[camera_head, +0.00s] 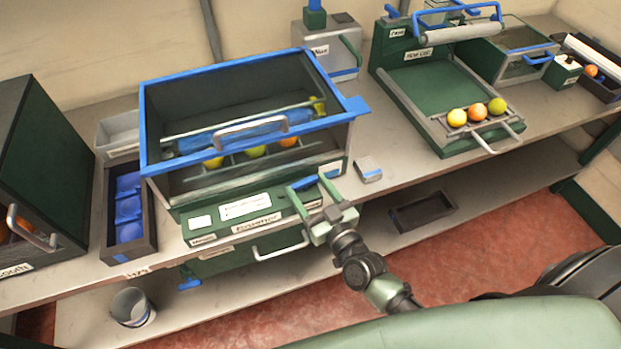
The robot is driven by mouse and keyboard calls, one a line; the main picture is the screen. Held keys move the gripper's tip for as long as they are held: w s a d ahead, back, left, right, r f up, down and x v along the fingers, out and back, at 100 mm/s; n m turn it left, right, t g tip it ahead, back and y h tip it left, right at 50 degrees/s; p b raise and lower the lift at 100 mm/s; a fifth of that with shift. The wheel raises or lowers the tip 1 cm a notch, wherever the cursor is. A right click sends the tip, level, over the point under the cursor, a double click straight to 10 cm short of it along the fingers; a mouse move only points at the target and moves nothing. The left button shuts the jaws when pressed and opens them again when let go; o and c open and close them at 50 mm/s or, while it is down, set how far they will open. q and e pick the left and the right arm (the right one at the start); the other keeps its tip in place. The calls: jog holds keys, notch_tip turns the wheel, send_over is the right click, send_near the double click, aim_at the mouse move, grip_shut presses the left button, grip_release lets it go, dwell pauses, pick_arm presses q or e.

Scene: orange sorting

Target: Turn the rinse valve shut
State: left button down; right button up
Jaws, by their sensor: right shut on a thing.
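The rinse machine (160,180) is a glass-sided tank with a blue rim and a grey-green front panel, left of centre on the bench. A blue lever (302,184), which looks like the rinse valve, sits at the right end of this panel. My right gripper (312,192) reaches up to it from the lower right and is shut on it; its fingers hide part of the lever. How far the valve is turned cannot be read. Several oranges (255,151) lie inside the tank behind the glass. My left gripper is not in view.
A small grey block (368,168) lies on the bench right of my gripper. A green tray unit (430,80) with three fruits stands further right. A dark crate with blue items (128,205) is at left. A bucket (132,306) stands on the lower shelf.

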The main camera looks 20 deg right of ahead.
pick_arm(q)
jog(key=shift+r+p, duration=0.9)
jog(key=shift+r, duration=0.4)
pick_arm(e)
jog(key=shift+a+r+m+h, duration=0.15)
jog(key=shift+m+h, duration=0.85)
jog(key=shift+h, duration=0.5)
jog(key=o, duration=1.4)
jog(key=shift+c, duration=0.2)
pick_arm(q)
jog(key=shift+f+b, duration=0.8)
pick_arm(e)
jog(key=s, duration=0.7)
jog(key=shift+s, duration=0.4)
